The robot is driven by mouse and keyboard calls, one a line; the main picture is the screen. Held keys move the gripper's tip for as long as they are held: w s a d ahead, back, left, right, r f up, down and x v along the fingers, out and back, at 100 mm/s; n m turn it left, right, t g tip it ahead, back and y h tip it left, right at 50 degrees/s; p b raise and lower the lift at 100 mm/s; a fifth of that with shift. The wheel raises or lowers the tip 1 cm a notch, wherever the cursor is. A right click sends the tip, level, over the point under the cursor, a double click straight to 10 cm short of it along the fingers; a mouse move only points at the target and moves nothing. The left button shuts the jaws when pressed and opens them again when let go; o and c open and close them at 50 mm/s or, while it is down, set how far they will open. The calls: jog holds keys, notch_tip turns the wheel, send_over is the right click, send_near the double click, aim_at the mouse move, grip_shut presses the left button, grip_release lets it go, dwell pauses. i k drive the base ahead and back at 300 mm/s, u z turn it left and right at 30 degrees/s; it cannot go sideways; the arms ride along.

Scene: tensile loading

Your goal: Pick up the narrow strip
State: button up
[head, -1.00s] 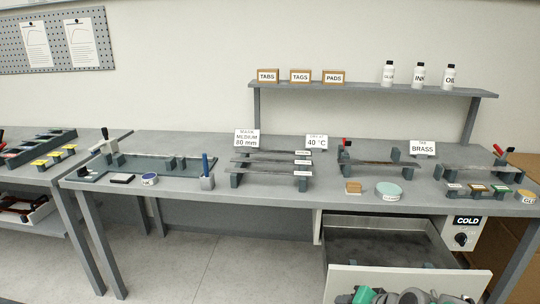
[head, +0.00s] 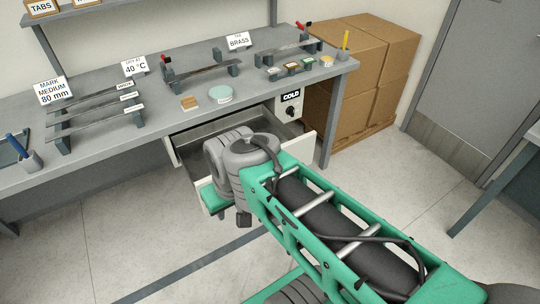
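Several strips lie across a rack (head: 62,144) on the bench at left: a back strip (head: 88,101), a middle strip (head: 90,113) and a front strip (head: 95,124). Each has a small white label at its right end, too small to read surely, so I cannot tell which is the narrow strip. My green and grey arm crosses the lower right of the view, in front of the open drawer. My gripper does not show clearly; the arm's end is hidden behind its own links.
An open drawer (head: 190,150) juts out under the bench (head: 160,114), beside a COLD panel (head: 290,103). Cardboard boxes (head: 345,75) are at right. Floor is clear at left.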

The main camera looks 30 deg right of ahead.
aim_at(62, 134)
jog(key=u, duration=0.35)
jog(key=i, duration=1.35)
jog(key=u, duration=1.4)
jog(key=i, duration=0.75)
jog(key=u, duration=0.3)
